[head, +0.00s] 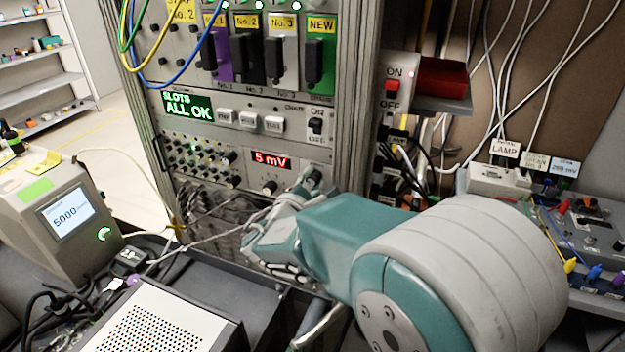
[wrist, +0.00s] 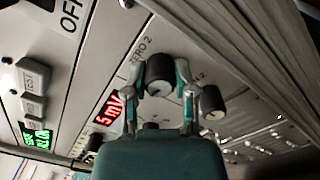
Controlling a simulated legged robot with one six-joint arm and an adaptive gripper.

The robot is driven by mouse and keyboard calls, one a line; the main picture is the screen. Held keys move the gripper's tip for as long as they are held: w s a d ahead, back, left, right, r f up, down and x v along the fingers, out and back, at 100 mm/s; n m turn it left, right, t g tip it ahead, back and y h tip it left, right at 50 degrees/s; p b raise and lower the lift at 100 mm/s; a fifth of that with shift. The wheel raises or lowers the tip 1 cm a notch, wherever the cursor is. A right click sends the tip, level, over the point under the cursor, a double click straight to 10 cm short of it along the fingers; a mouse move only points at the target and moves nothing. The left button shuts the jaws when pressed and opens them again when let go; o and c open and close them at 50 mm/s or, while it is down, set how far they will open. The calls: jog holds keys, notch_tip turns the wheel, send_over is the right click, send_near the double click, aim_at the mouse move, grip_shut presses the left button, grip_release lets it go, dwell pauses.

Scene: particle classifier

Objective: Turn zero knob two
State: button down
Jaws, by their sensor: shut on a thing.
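Zero knob two (wrist: 160,76), a dark round knob beside the printed label "ZERO 2", stands out from the panel in the wrist view. My gripper (wrist: 165,82) has its two fingers on either side of this knob and is shut on it. In the head view my gripper (head: 300,190) reaches the right part of the rack's lower panel, and the fingertips are small and partly hidden there. A red display (head: 270,161) on that panel reads 5 mV.
A second dark knob (wrist: 212,103) sits close to the right finger in the wrist view. Another knob (head: 269,187) is below the display. Several small knobs and loose cables crowd the panel's left side. A grey metal box (head: 165,325) stands in front of the rack.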

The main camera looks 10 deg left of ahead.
jog(key=shift+f+n, duration=0.2)
jog(key=shift+n, duration=0.6)
jog(key=shift+f+n, duration=0.15)
jog(key=shift+n, duration=0.65)
jog(key=shift+c, duration=2.1)
grip_release()
jog(key=shift+a, duration=0.2)
jog(key=shift+r, duration=0.15)
